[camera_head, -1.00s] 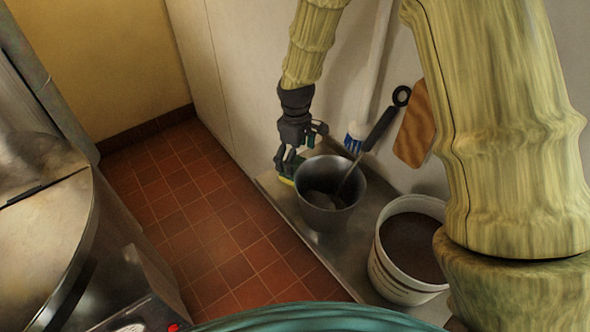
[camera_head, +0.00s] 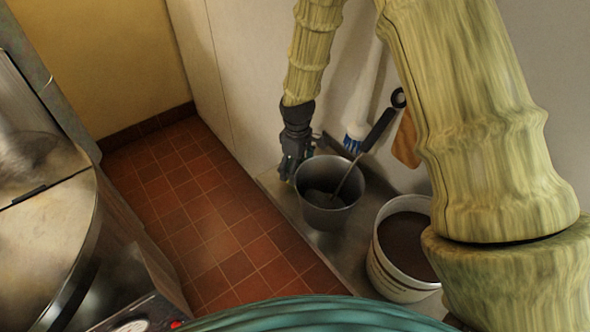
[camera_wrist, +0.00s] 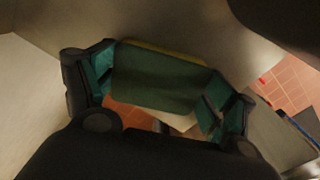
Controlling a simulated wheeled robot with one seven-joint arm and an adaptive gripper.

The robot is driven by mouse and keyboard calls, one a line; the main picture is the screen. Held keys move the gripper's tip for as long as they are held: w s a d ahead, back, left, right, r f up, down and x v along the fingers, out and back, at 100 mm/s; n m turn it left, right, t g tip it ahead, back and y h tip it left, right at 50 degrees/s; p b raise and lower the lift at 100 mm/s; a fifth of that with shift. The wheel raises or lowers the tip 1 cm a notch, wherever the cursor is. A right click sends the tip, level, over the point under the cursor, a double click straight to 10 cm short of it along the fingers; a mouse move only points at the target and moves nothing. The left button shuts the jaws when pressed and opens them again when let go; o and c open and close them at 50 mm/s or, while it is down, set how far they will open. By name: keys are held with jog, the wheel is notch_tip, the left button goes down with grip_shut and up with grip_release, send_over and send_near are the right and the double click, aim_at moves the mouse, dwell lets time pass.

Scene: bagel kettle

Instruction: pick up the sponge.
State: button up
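The sponge (camera_wrist: 160,78) is dark green with a yellow edge. In the wrist view it spans the space between the two teal finger pads of my gripper (camera_wrist: 162,88) and touches both sides. Red floor tiles show beneath it. In the head view my gripper (camera_head: 289,172) points down just left of the metal pot, by the wall. The sponge cannot be made out in the head view.
The metal pot (camera_head: 328,207) with a dark-handled utensil (camera_head: 380,130) stands on a metal shelf (camera_head: 342,243). A white bucket (camera_head: 385,272) of brown contents is at right. A blue-bristled brush (camera_head: 355,137) leans behind. Tiled floor (camera_head: 215,245) is open at left.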

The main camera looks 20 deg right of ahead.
jog(key=shift+r, duration=0.1)
jog(key=shift+c, duration=0.2)
notch_tip(320, 180, up, 10)
jog(key=b, duration=0.2)
dwell(0.6)
